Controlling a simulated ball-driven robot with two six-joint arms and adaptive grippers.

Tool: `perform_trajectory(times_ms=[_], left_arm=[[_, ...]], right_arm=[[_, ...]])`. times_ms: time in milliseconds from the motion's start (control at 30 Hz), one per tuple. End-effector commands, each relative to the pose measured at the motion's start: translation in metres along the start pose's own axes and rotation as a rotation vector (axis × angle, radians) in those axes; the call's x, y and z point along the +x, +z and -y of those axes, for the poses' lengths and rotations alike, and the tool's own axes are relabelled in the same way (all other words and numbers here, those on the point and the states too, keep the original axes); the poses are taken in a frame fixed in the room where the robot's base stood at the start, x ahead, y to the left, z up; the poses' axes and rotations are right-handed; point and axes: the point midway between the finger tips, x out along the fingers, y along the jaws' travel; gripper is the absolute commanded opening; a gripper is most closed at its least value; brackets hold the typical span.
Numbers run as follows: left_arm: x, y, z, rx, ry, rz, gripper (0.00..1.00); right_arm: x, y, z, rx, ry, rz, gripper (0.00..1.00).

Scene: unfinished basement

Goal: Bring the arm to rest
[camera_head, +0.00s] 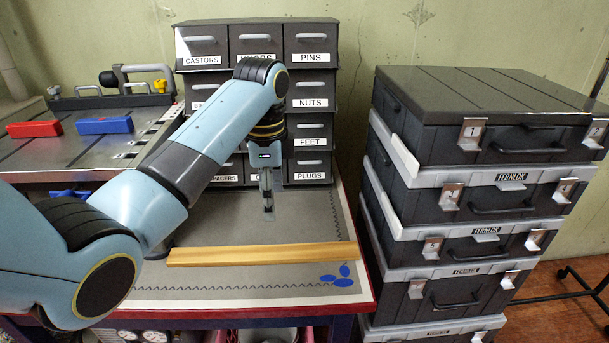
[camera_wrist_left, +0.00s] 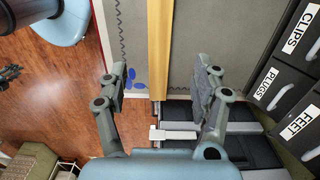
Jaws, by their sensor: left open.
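My left arm comes in from the left in the head view and reaches over the workbench. Its left gripper (camera_head: 267,197) points down above the grey mat (camera_head: 215,222), in front of the drawer cabinet and behind the wooden strip. In the left wrist view the left gripper (camera_wrist_left: 160,72) has its two fingers spread wide with nothing held between them.
A wooden strip (camera_head: 262,254) lies across the mat near the front edge. A labelled drawer cabinet (camera_head: 308,75) stands behind. Stacked dark cases (camera_head: 465,163) stand at the right. Red (camera_head: 34,128) and blue (camera_head: 104,125) blocks sit on the metal surface at left.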

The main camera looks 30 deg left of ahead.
Motion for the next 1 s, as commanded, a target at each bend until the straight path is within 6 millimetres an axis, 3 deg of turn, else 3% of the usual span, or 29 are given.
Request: perform_trajectory(times_ms=[167, 267, 400, 533, 700, 1000], left_arm=[[0.001, 0.001, -0.001, -0.004, -0.001, 0.000, 0.66], [0.011, 0.006, -0.014, -0.045, -0.013, 0.001, 0.66], [0.036, 0.028, -0.062, -0.215, -0.072, -0.012, 0.66], [0.044, 0.052, -0.116, -0.422, -0.139, -0.055, 0.66], [0.037, 0.074, -0.165, -0.608, -0.188, -0.111, 0.66], [0.011, 0.099, -0.220, -0.830, -0.226, -0.194, 0.66]], right_arm=[[0.000, 0.000, 0.000, 0.000, 0.000, 0.000, 0.33], [0.000, 0.000, 0.000, 0.000, 0.000, 0.000, 0.33], [0.000, 0.000, 0.000, 0.000, 0.000, 0.000, 0.33], [0.000, -0.001, 0.001, 0.001, -0.001, -0.001, 0.33], [0.000, 0.002, 0.003, 0.001, -0.003, 0.002, 0.33], [0.000, 0.001, 0.003, 0.002, -0.004, 0.001, 0.33]])
